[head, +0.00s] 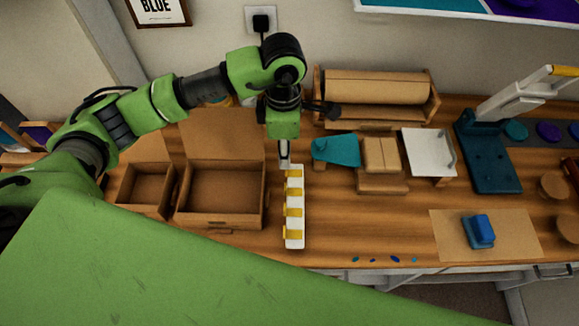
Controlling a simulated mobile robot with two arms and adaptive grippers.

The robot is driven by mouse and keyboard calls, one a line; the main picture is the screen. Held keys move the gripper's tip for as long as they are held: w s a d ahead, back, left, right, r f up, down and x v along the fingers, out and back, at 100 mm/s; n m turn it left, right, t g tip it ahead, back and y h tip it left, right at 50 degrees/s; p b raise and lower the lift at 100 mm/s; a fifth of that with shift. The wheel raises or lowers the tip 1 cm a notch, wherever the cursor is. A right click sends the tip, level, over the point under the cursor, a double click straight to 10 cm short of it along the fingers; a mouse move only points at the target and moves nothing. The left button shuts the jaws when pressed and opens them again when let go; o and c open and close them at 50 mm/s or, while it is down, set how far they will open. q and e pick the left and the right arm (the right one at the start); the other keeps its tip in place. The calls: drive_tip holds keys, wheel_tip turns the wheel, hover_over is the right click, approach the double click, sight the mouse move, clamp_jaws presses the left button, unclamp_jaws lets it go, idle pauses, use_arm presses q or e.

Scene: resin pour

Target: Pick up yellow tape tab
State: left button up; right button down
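A narrow white strip (295,222) lies on the wooden table, running from back to front. Several yellow tape tabs sit along it, such as one near the front end (293,233) and one near the far end (293,173). My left gripper (285,160) points down at the far end of the strip, close to the farthest tab. Its fingers look small and close together; whether they are open or touch a tab is too small to tell. My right gripper is not in view.
Open cardboard boxes (221,222) stand left of the strip. A teal cloth-like piece (336,151), cardboard blocks (381,183) and a white board (426,152) lie to its right. A paper roll holder (375,88) stands behind. A blue block (478,231) rests on brown paper (515,235).

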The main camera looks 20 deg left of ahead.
sight(294, 170)
use_arm(q)
drive_tip(key=shift+f, duration=0.3)
drive_tip(key=shift+f+p, duration=0.25)
drive_tip(key=shift+p, duration=0.05)
drive_tip(key=f, duration=0.1)
drive_tip(key=f+p, duration=0.1)
drive_tip(key=f, duration=0.1)
drive_tip(key=shift+s+d+f+p, duration=0.1)
drive_tip(key=shift+s+f+p, duration=0.15)
drive_tip(key=shift+p, duration=0.15)
drive_tip(key=shift+w+f, duration=0.15)
drive_tip(key=shift+f, duration=0.4)
drive_tip(key=c, duration=0.4)
drive_tip(key=shift+r, duration=0.1)
drive_tip(key=shift+c, duration=0.2)
